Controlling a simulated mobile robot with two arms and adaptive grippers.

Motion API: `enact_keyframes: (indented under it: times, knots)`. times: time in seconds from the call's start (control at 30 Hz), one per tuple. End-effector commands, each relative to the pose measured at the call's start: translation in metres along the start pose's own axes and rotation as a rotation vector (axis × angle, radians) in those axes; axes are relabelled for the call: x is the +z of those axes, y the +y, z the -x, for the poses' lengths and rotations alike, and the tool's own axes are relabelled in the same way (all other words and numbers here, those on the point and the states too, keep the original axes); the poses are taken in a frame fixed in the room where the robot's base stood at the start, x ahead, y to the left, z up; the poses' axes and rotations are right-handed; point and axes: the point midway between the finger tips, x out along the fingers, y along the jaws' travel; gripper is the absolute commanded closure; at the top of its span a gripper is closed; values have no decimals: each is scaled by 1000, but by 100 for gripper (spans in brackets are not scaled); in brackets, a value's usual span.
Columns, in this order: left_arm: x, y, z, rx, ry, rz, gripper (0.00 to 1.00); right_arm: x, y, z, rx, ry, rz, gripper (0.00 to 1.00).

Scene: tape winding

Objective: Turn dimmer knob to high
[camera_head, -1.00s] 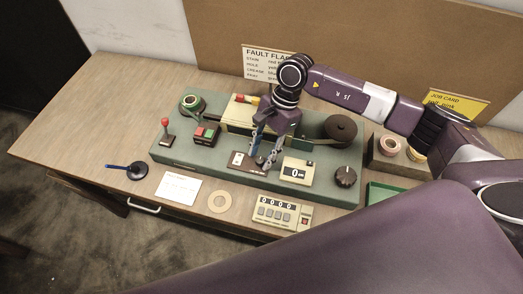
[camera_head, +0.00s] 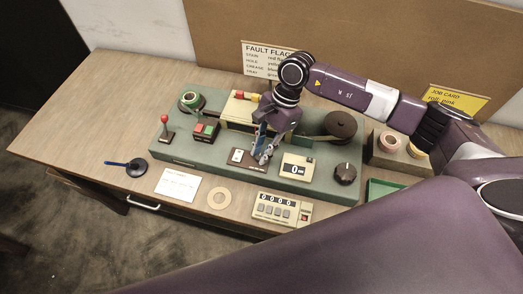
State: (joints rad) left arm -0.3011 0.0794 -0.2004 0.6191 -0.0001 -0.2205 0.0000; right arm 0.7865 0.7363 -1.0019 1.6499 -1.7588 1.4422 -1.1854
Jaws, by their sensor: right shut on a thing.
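My right gripper (camera_head: 262,154) points down at a small dark plate (camera_head: 246,167) on the front middle of the green machine base. Its fingers are closed together over the right part of this plate, on what appears to be the dimmer knob, which the fingers almost wholly hide. A white switch (camera_head: 237,156) sits on the left of the same plate. A larger black knob (camera_head: 345,173) with a pale mark stands apart at the machine's right end. My left gripper is not in view.
A display box reading 0 (camera_head: 296,167) stands just right of the gripper. Red and green buttons (camera_head: 206,129), a red-topped lever (camera_head: 167,130) and a tape roll (camera_head: 191,101) are to the left. A counter (camera_head: 281,209) and a tan ring (camera_head: 220,199) lie in front.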

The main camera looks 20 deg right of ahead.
Motion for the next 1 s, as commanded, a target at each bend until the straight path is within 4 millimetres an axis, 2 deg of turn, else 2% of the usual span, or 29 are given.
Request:
enact_keyframes:
  times: [0.27,1.0]
  knots:
    - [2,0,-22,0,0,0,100,-2,2,-4,-73,-1,-167,100]
    - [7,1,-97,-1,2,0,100,1,5,-5,-344,-3,-809,100]
